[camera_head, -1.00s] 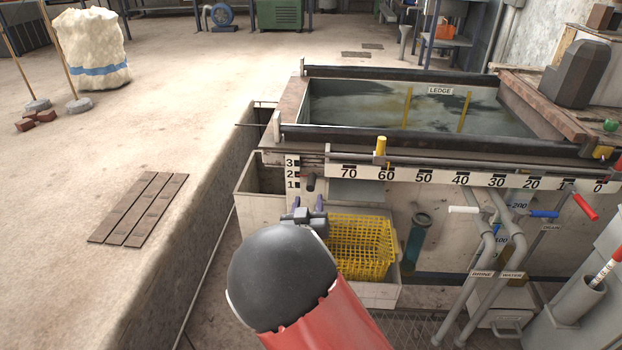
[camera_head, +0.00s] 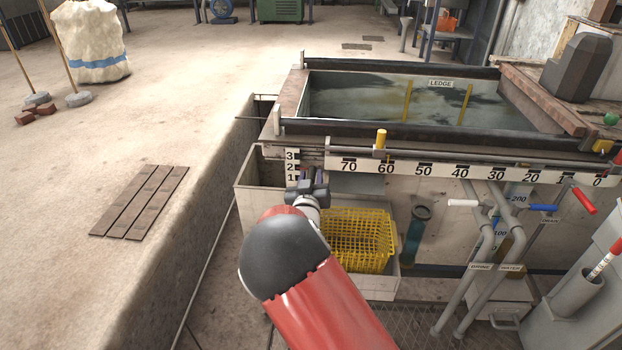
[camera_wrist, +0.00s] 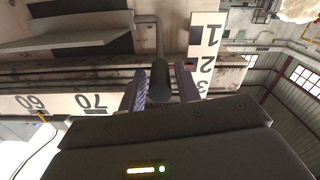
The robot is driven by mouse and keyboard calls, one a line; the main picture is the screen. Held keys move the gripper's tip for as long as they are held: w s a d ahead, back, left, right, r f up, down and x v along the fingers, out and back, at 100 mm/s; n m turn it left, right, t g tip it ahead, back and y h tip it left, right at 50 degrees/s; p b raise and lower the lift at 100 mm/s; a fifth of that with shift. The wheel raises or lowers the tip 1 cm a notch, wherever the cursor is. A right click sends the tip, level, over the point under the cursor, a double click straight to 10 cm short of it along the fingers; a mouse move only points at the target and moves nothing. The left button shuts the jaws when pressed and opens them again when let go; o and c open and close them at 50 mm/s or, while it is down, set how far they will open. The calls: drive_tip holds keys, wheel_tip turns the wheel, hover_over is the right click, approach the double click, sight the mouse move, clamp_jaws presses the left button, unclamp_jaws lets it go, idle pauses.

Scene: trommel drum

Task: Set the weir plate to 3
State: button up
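The short upright scale (camera_head: 291,166), marked 1, 2 and 3 with 3 on top, is at the left end of the tank front. In the wrist view the scale (camera_wrist: 204,50) appears upside down. A dark round handle (camera_wrist: 161,82) on a bent rod stands beside it. My gripper (camera_head: 313,176) is just right of the scale in the head view. In the wrist view my gripper (camera_wrist: 160,78) is open, with the handle between its fingers and small gaps seeming to remain. A small reddish mark (camera_wrist: 188,66) shows near the 2. I cannot make out the weir plate itself.
A long scale (camera_head: 440,171) runs right along the tank front, with a yellow knob (camera_head: 381,139) above it. A yellow basket (camera_head: 362,242) sits below and right of my gripper. Pipes with a white handle (camera_head: 463,203) and a blue handle (camera_head: 545,213) stand farther right.

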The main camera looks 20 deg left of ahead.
clamp_jaws()
drive_tip(key=shift+r+p, duration=0.45)
drive_tip(key=shift+r, duration=1.8)
drive_tip(key=shift+o, duration=0.8)
unclamp_jaws()
drive_tip(key=shift+o, duration=0.6)
drive_tip(key=shift+f, duration=0.15)
